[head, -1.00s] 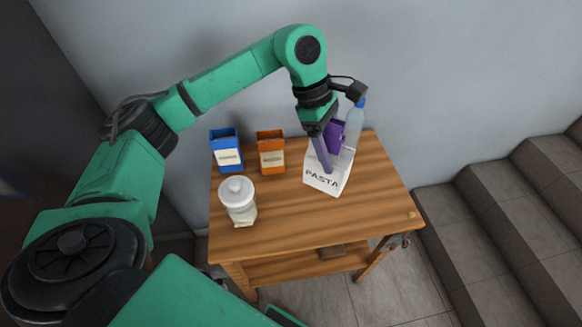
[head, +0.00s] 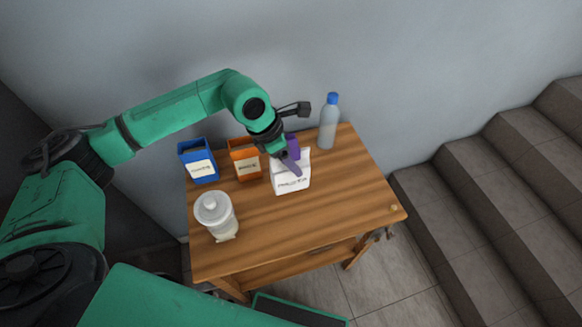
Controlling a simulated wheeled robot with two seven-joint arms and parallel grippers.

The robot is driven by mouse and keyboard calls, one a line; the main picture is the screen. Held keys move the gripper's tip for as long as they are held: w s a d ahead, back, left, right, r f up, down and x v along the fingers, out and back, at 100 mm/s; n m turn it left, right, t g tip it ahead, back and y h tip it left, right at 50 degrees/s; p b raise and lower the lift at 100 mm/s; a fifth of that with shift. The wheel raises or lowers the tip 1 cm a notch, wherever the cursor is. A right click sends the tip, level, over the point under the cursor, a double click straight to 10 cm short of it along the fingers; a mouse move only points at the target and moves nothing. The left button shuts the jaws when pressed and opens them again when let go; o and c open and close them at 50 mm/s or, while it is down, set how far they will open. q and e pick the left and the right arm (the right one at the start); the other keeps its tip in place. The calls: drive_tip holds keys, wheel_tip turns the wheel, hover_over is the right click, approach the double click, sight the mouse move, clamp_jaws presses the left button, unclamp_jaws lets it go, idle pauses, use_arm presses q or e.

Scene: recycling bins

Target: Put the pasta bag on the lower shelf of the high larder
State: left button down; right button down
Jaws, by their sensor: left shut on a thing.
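The pasta bag (head: 291,182) is white with dark lettering and is at the back middle of the wooden table. My left gripper (head: 291,158) reaches it from above. Its purple fingers are shut on the upper part of the bag and hide some of it. I cannot tell whether the bag touches the tabletop. The high larder and its lower shelf are not recognisable in this view. My right gripper is not in view.
On the table (head: 330,210) stand a blue box (head: 198,162), an orange box (head: 243,160) close left of the bag, a clear bottle (head: 328,126) right of it, and a white-lidded jar (head: 215,215). Grey steps (head: 500,200) lie right.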

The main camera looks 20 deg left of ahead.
use_arm(q)
wheel_tip(320, 180, down, 5)
drive_tip(key=shift+f+p, duration=0.1)
drive_tip(key=shift+p, duration=0.2)
drive_tip(key=shift+f, duration=0.1)
drive_tip(key=shift+c, duration=0.2)
unclamp_jaws()
